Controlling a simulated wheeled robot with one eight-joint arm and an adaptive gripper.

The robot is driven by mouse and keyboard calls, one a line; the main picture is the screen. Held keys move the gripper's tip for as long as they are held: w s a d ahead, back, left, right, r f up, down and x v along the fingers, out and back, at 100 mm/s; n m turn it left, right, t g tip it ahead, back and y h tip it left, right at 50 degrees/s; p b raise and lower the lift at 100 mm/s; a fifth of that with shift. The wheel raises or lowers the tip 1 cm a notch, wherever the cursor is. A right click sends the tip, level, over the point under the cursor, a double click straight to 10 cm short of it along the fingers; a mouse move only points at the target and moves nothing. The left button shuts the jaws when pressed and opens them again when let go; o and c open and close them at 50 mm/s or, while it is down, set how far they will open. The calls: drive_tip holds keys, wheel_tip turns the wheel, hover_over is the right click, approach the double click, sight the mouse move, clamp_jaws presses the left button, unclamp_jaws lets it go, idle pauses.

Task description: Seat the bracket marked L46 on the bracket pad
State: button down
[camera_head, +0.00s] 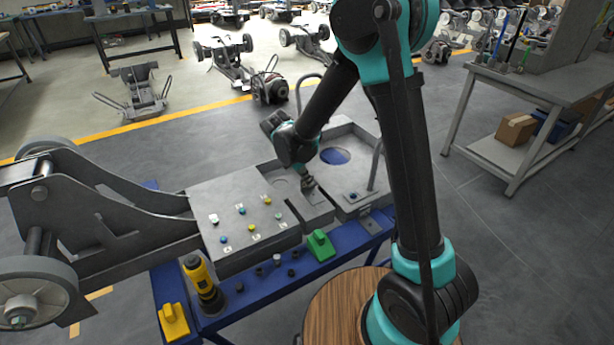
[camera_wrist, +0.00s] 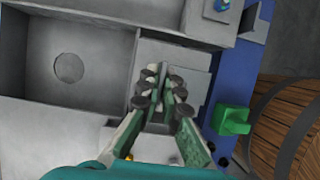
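My gripper (camera_head: 308,184) points down over the grey fixture on the bench. In the wrist view its two fingers (camera_wrist: 163,88) come close together at the tips, with a narrow gap between them. I cannot tell whether something thin is held there. A light grey flat plate (camera_wrist: 196,84) lies beneath and beside the fingertips in a recess, possibly the bracket pad. No L46 mark is legible in either view, so I cannot pick out that bracket.
A grey panel (camera_head: 205,197) with several coloured, labelled pegs is left of my gripper. A green block (camera_head: 320,245), a yellow driver (camera_head: 203,283) and a yellow block (camera_head: 173,321) sit along the blue front edge.

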sight(308, 189)
drive_tip(key=shift+f, duration=1.95)
idle(0.9)
drive_tip(key=c, duration=1.6)
unclamp_jaws()
drive_tip(key=shift+c, duration=0.2)
drive_tip(key=v, duration=1.2)
drive_tip(key=s+d+f+m+y, duration=0.1)
drive_tip(key=s+d+m, duration=0.4)
drive_tip(key=d+m, duration=0.3)
drive_tip(key=s+d+f+m+t+y, duration=0.1)
drive_tip(key=s+d+m, duration=0.5)
drive_tip(key=d+m, duration=0.2)
drive_tip(key=s+d+f+m+y, duration=0.1)
drive_tip(key=s+d+m, duration=0.4)
drive_tip(key=d+m, duration=0.3)
drive_tip(key=d, duration=0.3)
drive_tip(key=shift+s+d+m+t+y, duration=0.2)
drive_tip(key=shift+s+m+t+y, duration=0.1)
drive_tip(key=shift+s+m+t, duration=0.1)
